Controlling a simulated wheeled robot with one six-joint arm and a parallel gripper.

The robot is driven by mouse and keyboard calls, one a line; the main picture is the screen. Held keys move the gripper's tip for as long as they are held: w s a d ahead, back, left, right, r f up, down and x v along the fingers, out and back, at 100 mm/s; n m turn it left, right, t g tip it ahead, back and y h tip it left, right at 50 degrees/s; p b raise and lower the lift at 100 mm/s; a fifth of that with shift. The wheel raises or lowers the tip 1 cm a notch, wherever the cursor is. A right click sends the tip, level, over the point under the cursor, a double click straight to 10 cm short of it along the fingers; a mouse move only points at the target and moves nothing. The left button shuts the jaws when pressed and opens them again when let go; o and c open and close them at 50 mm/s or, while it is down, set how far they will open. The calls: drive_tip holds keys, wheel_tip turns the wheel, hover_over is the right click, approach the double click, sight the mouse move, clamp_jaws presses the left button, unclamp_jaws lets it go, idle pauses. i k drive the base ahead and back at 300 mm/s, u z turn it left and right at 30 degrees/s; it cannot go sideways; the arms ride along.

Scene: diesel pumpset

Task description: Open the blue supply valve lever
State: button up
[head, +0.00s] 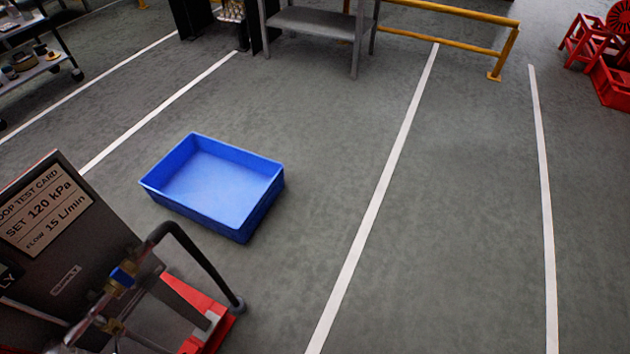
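The pumpset panel (60,225) stands at the lower left, cut off by the left and bottom edges. A small plate marked SUPPLY (66,281) is on its face. A brass valve with a small blue part (123,275), which looks like the supply valve lever, sits on the pipe in front of the panel. The lever is small here, and I cannot tell its position. A black hose (205,262) arches from near the valve down to the right. A test card (45,212) reads SET 120 kPa and FLOW 15 L/min. My gripper is not in view.
An empty blue crate (262,205) lies on the floor behind the pumpset. A red base (195,300) juts out below the hose. A grey table (315,22), a yellow rail (450,50) and a red crate (612,85) stand farther back. The floor at centre and right is clear.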

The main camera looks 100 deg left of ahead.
sight(118, 274)
drive_tip(key=k, duration=0.2)
drive_tip(key=u, duration=4.7)
drive_tip(key=k, duration=0.3)
drive_tip(key=z, duration=1.5)
drive_tip(key=k, duration=0.4)
drive_tip(key=u, duration=1.65)
